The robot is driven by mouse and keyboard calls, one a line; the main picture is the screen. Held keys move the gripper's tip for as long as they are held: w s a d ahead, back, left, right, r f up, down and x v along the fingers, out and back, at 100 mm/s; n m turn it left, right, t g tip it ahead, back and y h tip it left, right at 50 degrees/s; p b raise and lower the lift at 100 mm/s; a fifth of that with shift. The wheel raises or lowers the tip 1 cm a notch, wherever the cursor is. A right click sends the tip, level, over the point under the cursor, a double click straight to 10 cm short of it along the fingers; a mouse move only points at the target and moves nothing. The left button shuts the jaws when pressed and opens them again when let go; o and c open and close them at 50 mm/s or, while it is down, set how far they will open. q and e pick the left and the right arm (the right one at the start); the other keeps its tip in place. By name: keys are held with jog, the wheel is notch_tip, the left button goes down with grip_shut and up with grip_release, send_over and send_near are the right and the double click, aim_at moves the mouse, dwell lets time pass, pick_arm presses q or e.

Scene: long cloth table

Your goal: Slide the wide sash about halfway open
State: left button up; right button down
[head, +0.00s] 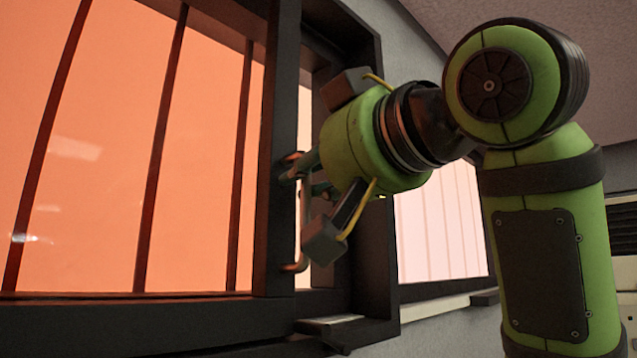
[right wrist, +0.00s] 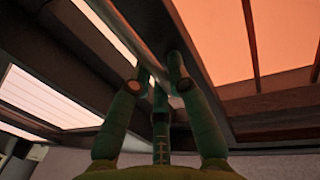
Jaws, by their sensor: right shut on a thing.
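The wide sash (head: 278,220) has a dark frame and orange-lit glass with thin dark bars, and fills the left of the head view. A narrow pale strip shows between its right stile and the window's right jamb. A slim upright handle (head: 304,225) with copper-coloured ends is fixed to that stile. My right gripper (head: 308,178) comes from the right and is shut on the handle. In the right wrist view, green fingers (right wrist: 155,80) close around the handle bar (right wrist: 133,42), and the sash glass (right wrist: 240,45) is at right. My left gripper is out of view.
The deep dark window frame (head: 375,240) stands close around my right gripper, with a sill ledge (head: 345,325) below. A second, paler window (head: 440,230) is farther right, partly behind my right arm. Grey wall lies around them.

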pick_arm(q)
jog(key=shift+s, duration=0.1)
pick_arm(e)
jog(key=c, duration=1.2)
grip_release()
jog(key=shift+o, duration=0.2)
jog(key=shift+r, duration=0.1)
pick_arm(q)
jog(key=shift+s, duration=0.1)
pick_arm(e)
jog(key=shift+s, duration=0.1)
jog(key=v, duration=1.2)
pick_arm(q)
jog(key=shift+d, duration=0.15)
